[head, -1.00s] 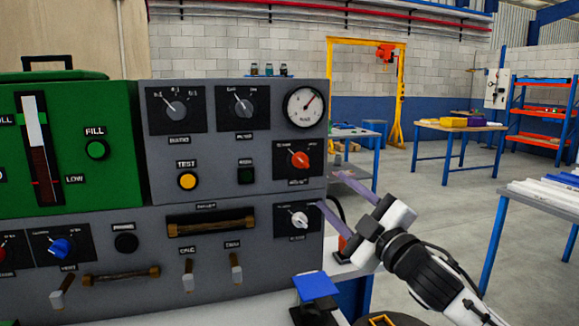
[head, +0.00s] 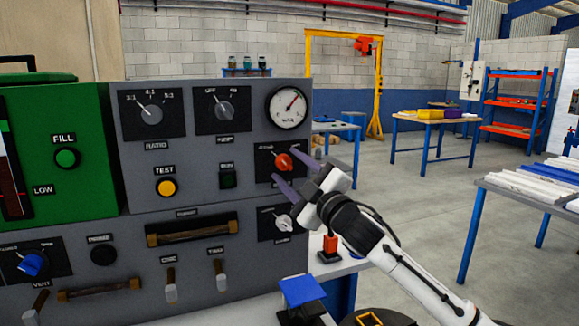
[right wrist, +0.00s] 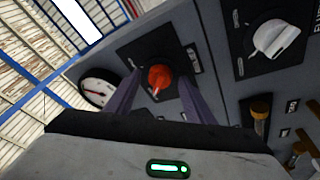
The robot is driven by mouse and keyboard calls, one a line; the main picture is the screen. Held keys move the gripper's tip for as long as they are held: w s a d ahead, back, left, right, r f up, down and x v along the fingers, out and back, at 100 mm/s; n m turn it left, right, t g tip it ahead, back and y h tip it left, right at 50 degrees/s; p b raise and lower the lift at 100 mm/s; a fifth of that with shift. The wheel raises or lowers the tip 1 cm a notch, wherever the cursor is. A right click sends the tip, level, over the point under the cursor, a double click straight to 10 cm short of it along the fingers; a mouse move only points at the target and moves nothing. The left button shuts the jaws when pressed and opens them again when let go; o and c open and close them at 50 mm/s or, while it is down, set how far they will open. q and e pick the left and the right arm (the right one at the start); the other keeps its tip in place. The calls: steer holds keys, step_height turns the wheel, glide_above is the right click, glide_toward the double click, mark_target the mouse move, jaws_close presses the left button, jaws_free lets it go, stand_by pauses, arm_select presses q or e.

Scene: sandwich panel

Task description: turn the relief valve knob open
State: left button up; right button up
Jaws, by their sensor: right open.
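The red relief valve knob (head: 284,161) sits on a black plate on the grey panel, below the round gauge. Its plate labels are too small to read surely. My right gripper (head: 285,168) is open at this knob, one finger above and one below it in the head view. In the right wrist view the red knob (right wrist: 160,78) shows between the two spread fingers. I cannot tell whether either finger touches it. My left gripper is not in view.
A white knob (head: 283,223) sits just below, close to my right gripper. The gauge (head: 287,107) is just above. The panel (head: 209,185) also carries other knobs, buttons, switches and handles. A blue-topped block (head: 302,290) stands in front.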

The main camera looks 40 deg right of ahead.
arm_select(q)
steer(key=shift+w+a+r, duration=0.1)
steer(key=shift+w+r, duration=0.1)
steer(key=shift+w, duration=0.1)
arm_select(e)
steer(key=shift+w, duration=0.2)
steer(key=c, duration=1.1)
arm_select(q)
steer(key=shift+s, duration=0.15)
arm_select(e)
steer(key=shift+o, duration=0.2)
